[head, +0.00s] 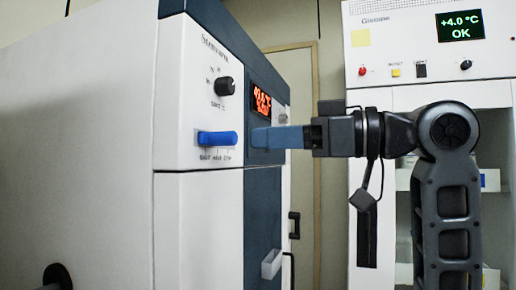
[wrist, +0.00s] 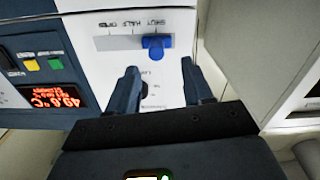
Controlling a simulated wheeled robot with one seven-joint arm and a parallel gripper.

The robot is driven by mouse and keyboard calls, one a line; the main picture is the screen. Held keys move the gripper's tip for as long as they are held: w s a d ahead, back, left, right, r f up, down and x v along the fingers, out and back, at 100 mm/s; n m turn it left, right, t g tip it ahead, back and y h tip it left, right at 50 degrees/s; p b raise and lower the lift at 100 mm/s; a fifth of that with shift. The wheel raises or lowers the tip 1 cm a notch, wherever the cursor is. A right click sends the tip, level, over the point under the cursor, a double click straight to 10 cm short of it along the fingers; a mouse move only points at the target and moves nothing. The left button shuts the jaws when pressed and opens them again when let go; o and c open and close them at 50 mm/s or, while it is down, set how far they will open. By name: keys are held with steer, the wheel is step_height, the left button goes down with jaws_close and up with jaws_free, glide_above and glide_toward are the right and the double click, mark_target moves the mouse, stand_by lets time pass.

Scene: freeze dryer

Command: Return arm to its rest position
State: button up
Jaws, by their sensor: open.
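My gripper (head: 262,137) is in front of the freeze dryer (head: 198,230), its blue-grey fingers pointing left toward the panel. In the wrist view my gripper (wrist: 160,75) has its two fingers spread with nothing between them. The blue lever handle (head: 217,138) on the panel lies beyond the fingertips, and it also shows in the wrist view (wrist: 153,45), apart from them. That view is upside down, and the handle appears nearest the SHUT label. My arm is extended from the right, its forearm level and the link below upright.
A black knob (head: 224,86) and red display (head: 262,102) sit on the freeze dryer. A white cabinet (head: 400,95) reading +4.0 °C OK stands behind my arm. A door (head: 298,85) shows between the two machines.

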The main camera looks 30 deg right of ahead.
steer(key=shift+f, duration=0.1)
step_height(320, 180, down, 34)
steer(key=s+a+m+t+h, duration=0.1)
steer(key=s+m+t+h, duration=0.25)
steer(key=m+h, duration=0.75)
steer(key=s+a+f+m+g, duration=0.2)
steer(key=s+f, duration=0.9)
steer(key=s, duration=0.3)
steer(key=s+a+n+g, duration=0.1)
steer(key=s+n, duration=0.3)
steer(key=s, duration=1.2)
steer(key=shift+s+a+f, duration=0.25)
steer(key=shift+s, duration=0.15)
